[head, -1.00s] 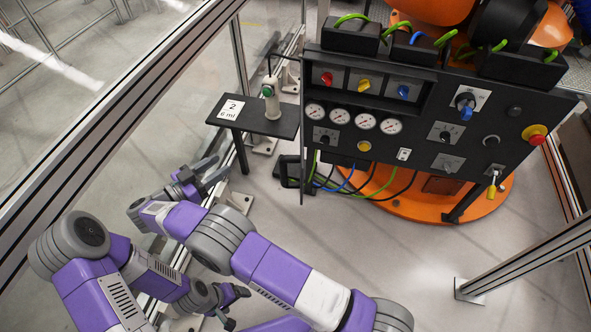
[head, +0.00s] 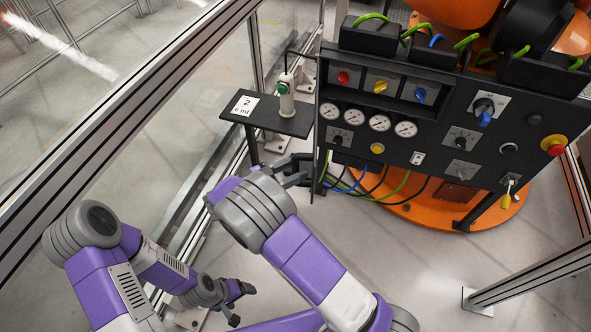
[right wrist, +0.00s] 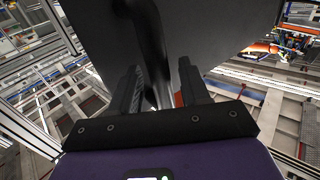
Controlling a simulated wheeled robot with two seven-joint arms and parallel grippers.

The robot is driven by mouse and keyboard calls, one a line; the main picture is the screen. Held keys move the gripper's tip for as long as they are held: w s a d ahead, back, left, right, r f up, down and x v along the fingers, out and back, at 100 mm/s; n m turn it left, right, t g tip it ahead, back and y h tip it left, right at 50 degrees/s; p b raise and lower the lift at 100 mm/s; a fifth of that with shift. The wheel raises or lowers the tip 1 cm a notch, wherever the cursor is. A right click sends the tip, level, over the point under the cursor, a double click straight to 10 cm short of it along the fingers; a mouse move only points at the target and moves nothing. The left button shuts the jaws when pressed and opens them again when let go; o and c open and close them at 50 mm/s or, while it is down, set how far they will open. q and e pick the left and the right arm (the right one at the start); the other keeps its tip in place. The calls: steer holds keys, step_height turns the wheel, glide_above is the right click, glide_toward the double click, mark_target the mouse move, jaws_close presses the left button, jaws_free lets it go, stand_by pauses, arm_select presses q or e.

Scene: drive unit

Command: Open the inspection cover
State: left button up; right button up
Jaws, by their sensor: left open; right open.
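The drive unit's black control panel (head: 440,130) stands at the upper right of the head view. A thin dark plate (head: 316,150), seen edge-on at its left side, looks like the inspection cover; a black handle (head: 300,159) sticks out from it. My right gripper (head: 302,178) is at this handle, partly hidden by its wrist. In the right wrist view, the open fingers of my right gripper (right wrist: 160,85) stand either side of a dark bar (right wrist: 148,40) before a broad grey surface (right wrist: 210,30). Contact cannot be told. My left gripper (head: 238,303) is open and empty, low in the head view.
A small black shelf (head: 290,122) with a white device (head: 286,98) and a label card stands left of the panel. Cables (head: 375,185) hang below the panel. A metal rail fence (head: 120,110) runs along the left, and a post (head: 530,275) stands at the lower right.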

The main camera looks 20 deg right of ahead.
arm_select(q)
steer(key=shift+f, duration=0.1)
arm_select(e)
steer(key=shift+w+d, duration=0.15)
steer(key=shift+d, duration=0.25)
jaws_close()
